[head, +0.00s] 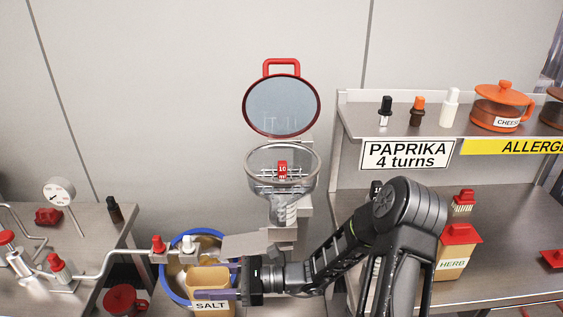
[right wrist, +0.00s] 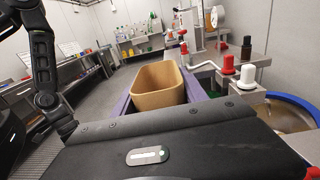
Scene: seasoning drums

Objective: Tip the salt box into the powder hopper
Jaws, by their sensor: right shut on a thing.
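The salt box (head: 211,306) is a tan, open-topped box with a SALT label, low in the head view. My right gripper (head: 205,281) is shut on it, its purple fingers along two sides. The box is roughly upright, and it fills the middle of the right wrist view (right wrist: 158,86); its contents cannot be made out. The powder hopper (head: 283,172) is a clear round funnel with a red-marked grid inside, up and to the right of the box. Its round red-rimmed lid (head: 282,106) stands open above it. My left gripper is out of view.
A blue-rimmed drum (head: 166,275) is behind and beside the box, with a pipe and red and white knobs over it. A shelf (head: 345,112) at right holds shakers and pots, with a PAPRIKA 4 turns sign. A herb box (head: 455,262) stands on the counter below.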

